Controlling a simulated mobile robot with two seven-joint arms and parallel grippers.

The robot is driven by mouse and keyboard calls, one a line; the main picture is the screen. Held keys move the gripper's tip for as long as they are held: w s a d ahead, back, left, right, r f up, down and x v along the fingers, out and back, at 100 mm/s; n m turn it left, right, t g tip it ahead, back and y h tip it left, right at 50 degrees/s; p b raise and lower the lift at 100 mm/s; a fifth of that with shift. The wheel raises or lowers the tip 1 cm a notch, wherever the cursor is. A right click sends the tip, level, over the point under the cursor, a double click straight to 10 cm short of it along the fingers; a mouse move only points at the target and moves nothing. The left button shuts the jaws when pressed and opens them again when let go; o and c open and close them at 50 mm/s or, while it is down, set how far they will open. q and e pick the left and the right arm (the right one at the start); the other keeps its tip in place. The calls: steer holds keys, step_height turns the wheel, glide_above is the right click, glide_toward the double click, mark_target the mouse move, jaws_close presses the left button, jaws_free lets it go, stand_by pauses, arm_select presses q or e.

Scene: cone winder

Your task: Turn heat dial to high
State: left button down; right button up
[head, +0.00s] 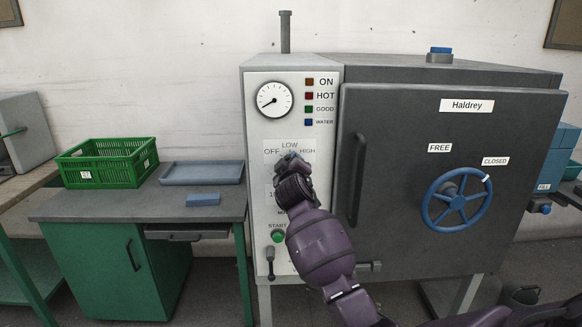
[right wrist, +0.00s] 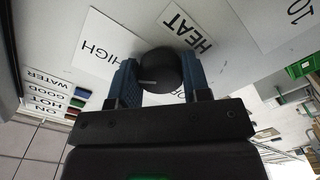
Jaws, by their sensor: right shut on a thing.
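The heat dial (right wrist: 160,66) is a round black knob with a white pointer mark, seen in the right wrist view. My right gripper (right wrist: 160,84) is shut on it, with one blue finger on each side. The mark lies toward the left of the knob, on the side of the HIGH label (right wrist: 124,43); its exact alignment is hard to tell. The HEAT label (right wrist: 187,36) is upside down there. In the head view my right gripper (head: 291,162) is at the control panel (head: 257,135) and hides the dial. The OFF, LOW and HIGH lettering shows around it. My left gripper is not in view.
A round gauge (head: 274,100) and indicator lamps sit above the dial, with a green START button (head: 278,236) and a lever (head: 270,262) below. The door handle (head: 358,178) stands out right of the arm; a blue handwheel (head: 457,198) is farther right. A green crate (head: 107,162) stands left.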

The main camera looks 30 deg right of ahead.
steer(key=shift+m, duration=0.3)
stand_by(0.4)
steer(key=o, duration=0.9)
steer(key=v, duration=1)
steer(key=shift+s+a, duration=0.3)
